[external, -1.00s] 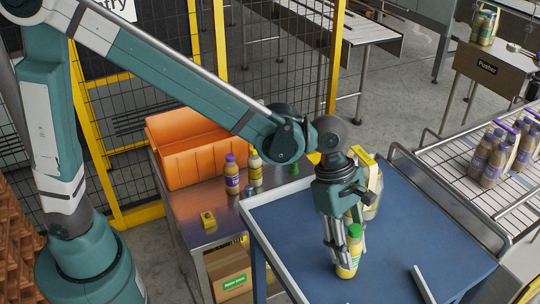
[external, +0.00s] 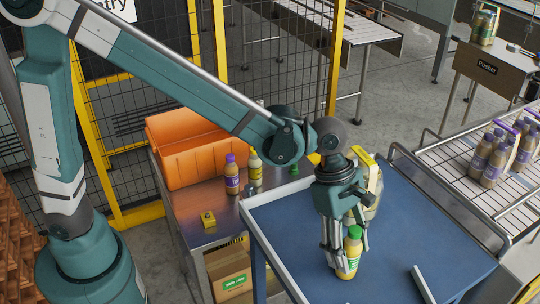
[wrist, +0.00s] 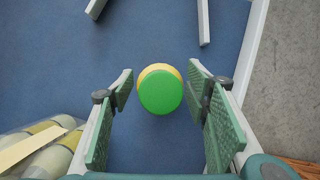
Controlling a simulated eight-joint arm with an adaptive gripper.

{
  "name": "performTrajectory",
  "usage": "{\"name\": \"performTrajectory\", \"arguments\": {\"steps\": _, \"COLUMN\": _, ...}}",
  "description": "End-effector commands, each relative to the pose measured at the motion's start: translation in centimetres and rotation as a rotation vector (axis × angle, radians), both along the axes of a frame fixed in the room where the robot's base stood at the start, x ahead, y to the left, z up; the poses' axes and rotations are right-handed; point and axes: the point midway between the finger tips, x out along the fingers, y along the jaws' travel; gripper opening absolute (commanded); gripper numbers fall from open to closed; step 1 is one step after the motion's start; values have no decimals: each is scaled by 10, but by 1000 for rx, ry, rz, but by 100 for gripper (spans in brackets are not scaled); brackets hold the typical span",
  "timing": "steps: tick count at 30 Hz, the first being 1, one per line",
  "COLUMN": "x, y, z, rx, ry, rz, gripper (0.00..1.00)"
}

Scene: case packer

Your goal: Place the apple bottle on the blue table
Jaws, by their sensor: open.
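The apple bottle (external: 350,254), yellow with a green cap, stands upright on the blue table (external: 400,250) near its front. In the wrist view its round green cap (wrist: 161,92) shows from above, between and slightly beyond the fingertips. My gripper (external: 340,252) points down over the table, beside the bottle in the external view. Its two green-padded fingers (wrist: 159,85) are spread in the wrist view, with blue table visible on both sides of the cap. The lower part of the bottle is hidden under the cap in the wrist view.
A wrapped pack of bottles (external: 374,190) stands on the blue table behind my gripper. A metal side table holds an orange crate (external: 188,150), a purple-capped bottle (external: 232,175) and a yellow bottle (external: 255,170). Pale rails (external: 423,284) lie on the blue table. More bottles stand on the conveyor (external: 480,180).

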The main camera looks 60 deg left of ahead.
Motion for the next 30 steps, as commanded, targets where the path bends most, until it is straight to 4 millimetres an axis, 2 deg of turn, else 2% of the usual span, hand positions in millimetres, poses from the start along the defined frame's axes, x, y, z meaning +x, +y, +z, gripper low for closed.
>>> {"name": "performTrajectory", "arguments": {"steps": 11, "x": -2, "y": 8, "z": 20, "rx": 0, "ry": 0, "rz": 1, "gripper": 48}}
{"name": "performTrajectory", "arguments": {"steps": 30, "x": -9, "y": 40, "z": 100, "rx": 0, "ry": 0, "rz": 1, "gripper": 48}}
